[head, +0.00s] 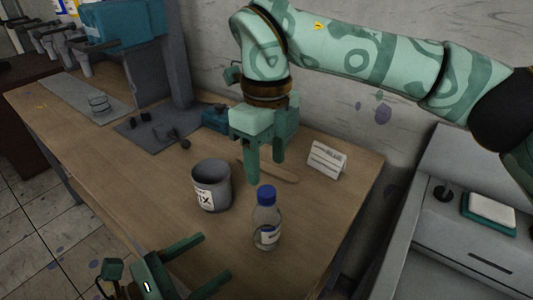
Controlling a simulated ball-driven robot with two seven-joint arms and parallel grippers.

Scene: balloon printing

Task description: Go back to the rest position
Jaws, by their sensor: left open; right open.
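My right gripper (264,168) hangs over the wooden table with its fingers pointing down. It is open and empty, behind the grey cup and the bottle in the picture. My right arm reaches in from the right along the wall. My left gripper (212,260) is at the bottom of the picture, near the table's front edge. It is open and empty, its fingers pointing right. A grey cup (211,186) with a white label stands upright on the table. A clear bottle (266,221) with a blue cap stands upright to its right.
The table (165,205) holds a white card (327,160), a flat wooden stick (270,171) and a teal-and-grey machine (130,24) at the back left. Small dark parts lie on a grey plate (135,128). A grey unit (430,240) stands to the right.

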